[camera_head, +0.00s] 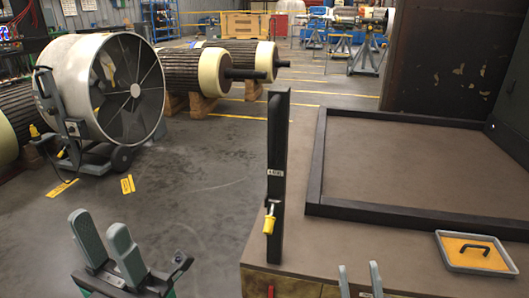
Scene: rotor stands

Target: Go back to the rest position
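My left gripper (99,224) is at the lower left, in front of the bare floor, its two grey fingers pointing up with a gap between them. It is open and nothing shows between the fingers. My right gripper (359,268) shows only its fingertips at the bottom edge, in front of the brown table. These tips are apart with nothing between them, and the rest of that gripper is out of view.
The brown table (400,240) carries a raised black frame (410,214), a black upright post (276,150) with a yellow tag-like piece (269,222), and a grey tray (444,252) with an orange panel. A large drum fan (75,75) and rotors (165,67) stand beyond clear floor.

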